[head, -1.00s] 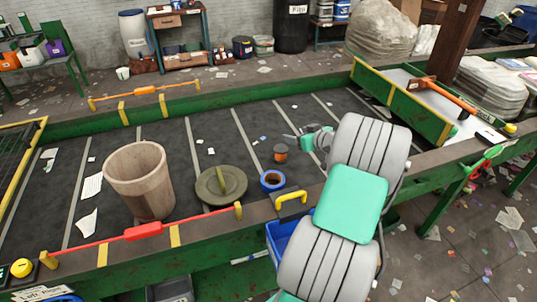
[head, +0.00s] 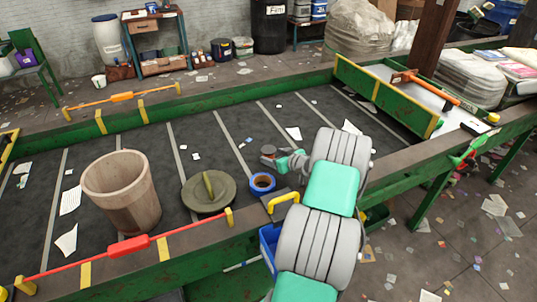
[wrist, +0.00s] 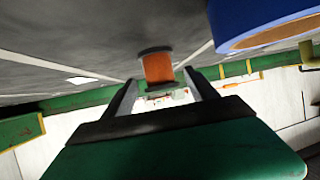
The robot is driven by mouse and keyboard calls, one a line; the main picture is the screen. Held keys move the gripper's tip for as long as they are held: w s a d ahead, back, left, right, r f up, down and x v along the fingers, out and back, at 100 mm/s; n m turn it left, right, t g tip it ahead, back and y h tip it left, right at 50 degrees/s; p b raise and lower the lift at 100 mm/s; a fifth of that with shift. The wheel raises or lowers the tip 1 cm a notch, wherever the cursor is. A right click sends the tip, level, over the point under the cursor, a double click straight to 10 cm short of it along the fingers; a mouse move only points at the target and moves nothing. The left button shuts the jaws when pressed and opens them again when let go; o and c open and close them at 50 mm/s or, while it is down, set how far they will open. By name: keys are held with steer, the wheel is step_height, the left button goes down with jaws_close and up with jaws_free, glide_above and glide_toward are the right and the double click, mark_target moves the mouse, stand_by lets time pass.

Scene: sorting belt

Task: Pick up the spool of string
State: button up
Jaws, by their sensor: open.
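The spool of string (wrist: 158,69) shows in the wrist view, with orange string between dark end discs. It stands on the dark belt, just beyond and between my fingertips. My gripper (wrist: 160,84) is open, with one finger on each side and nothing held. In the head view my gripper (head: 283,163) is low over the belt at the spool (head: 268,150), which is small and partly covered there. I cannot tell whether the fingers touch it.
A roll of blue tape (head: 262,183) lies close in front of the spool. A round olive lid (head: 208,202) and a tan bin (head: 122,200) stand to the left. A yellow handle (head: 283,203) sits on the near rail. Paper scraps lie around; the belt behind is mostly clear.

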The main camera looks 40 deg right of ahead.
mark_target(272, 155)
steer(key=p+x, duration=0.1)
steer(key=x, duration=0.3)
steer(key=shift+w+f, duration=0.15)
steer(key=shift+w, duration=0.1)
steer(key=shift+c, duration=0.2)
steer(key=c, duration=1.4)
